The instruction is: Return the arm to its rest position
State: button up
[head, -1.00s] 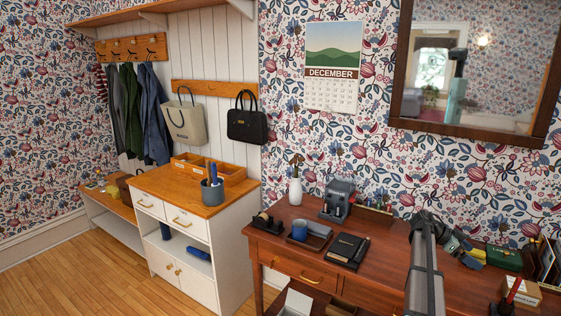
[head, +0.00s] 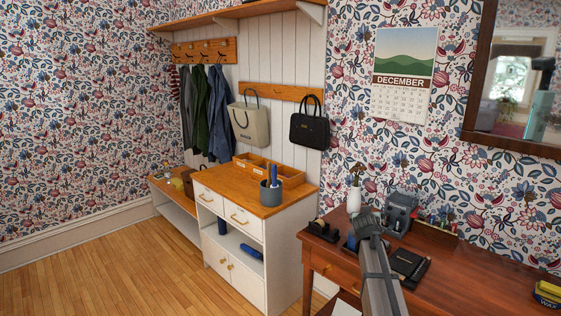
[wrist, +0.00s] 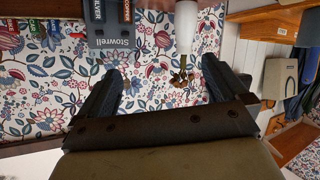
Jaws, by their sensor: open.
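My gripper (wrist: 160,88) shows in the wrist view with its two dark fingers spread wide apart and nothing between them. That view appears upside down, with patterned wallpaper beyond the fingers. In the head view my grey arm reaches up from the bottom over the left part of the wooden desk (head: 455,273). The gripper itself cannot be made out clearly there. A white vase (head: 353,199) and a grey machine (head: 399,214) stand behind the arm's end. They also show in the wrist view as the white vase (wrist: 186,25) and the grey machine (wrist: 112,30).
A black notebook (head: 405,264) lies right of my arm, and a tape dispenser (head: 322,230) stands left of it. Wooden floor (head: 120,268) is open at the left.

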jog(key=s+a+f+n+t+y, duration=0.1)
jog(key=a+f+n+t+y, duration=0.2)
jog(key=a, duration=1.1)
jog(key=s+f+g, duration=0.3)
jog(key=s+f, duration=0.4)
jog(key=f, duration=0.4)
jog(key=s+f+g, duration=0.4)
jog(key=s+f, duration=0.3)
jog(key=f, duration=0.5)
jog(key=s+f+g, duration=0.3)
jog(key=s+f, duration=0.4)
jog(key=f, duration=0.4)
jog(key=s+f+g, duration=0.4)
jog(key=s+f, duration=0.1)
jog(key=s, duration=0.9)
jog(key=s+a+f+g+y, duration=0.1)
jog(key=s+f+g, duration=0.3)
jog(key=s, duration=1.1)
jog(key=s+a+f+g+y, duration=0.1)
jog(key=s+f+g, duration=0.3)
jog(key=s, duration=1.1)
notch_tip(320, 180, down, 4)
jog(key=shift+s+r+m, duration=0.1)
jog(key=shift+s+m, duration=0.15)
jog(key=shift+m, duration=0.15)
